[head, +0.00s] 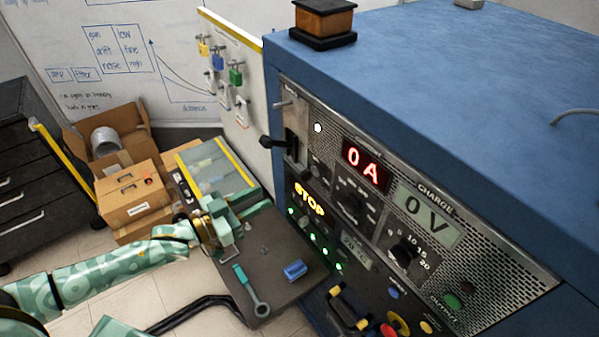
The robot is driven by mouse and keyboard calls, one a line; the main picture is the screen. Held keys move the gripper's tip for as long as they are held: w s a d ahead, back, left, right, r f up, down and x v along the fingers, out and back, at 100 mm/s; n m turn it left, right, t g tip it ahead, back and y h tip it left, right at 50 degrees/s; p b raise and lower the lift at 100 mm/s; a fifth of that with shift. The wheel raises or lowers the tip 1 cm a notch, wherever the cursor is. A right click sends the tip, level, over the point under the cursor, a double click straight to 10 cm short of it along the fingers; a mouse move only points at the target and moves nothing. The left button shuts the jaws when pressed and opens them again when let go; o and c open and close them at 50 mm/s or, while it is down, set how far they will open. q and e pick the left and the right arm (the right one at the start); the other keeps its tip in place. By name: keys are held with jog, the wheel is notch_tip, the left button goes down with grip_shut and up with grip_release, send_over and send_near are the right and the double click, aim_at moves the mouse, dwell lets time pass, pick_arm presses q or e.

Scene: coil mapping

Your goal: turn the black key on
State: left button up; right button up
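The blue machine has a grey front panel (330,150) with a red "0 A" display, a "0 V" display and a lit yellow "STOP". No part is clearly a key. A black lever (275,142) sticks out to the left at the panel's upper left. Two black knobs, an upper one (352,207) and a lower one (403,251), sit below the displays. My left gripper (245,219) is left of the panel, above the small dark shelf, apart from the lever and knobs. Its fingers look spread, with nothing seen between them. My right gripper is not in view.
The dark shelf (285,306) holds a teal-handled wrench (252,291) and a blue cylinder (294,270). Cardboard boxes (130,195) and a drawer cabinet (28,190) stand at left. A board with padlocks (235,85) stands beside the machine. A yellow-and-black handle (346,312) projects low on the panel.

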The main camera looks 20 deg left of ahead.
aim_at(300, 177)
pick_arm(q)
jog(key=p+x, duration=0.1)
jog(key=x, duration=1.1)
jog(key=shift+w+d, duration=0.15)
jog(key=shift+d, duration=0.1)
grip_shut()
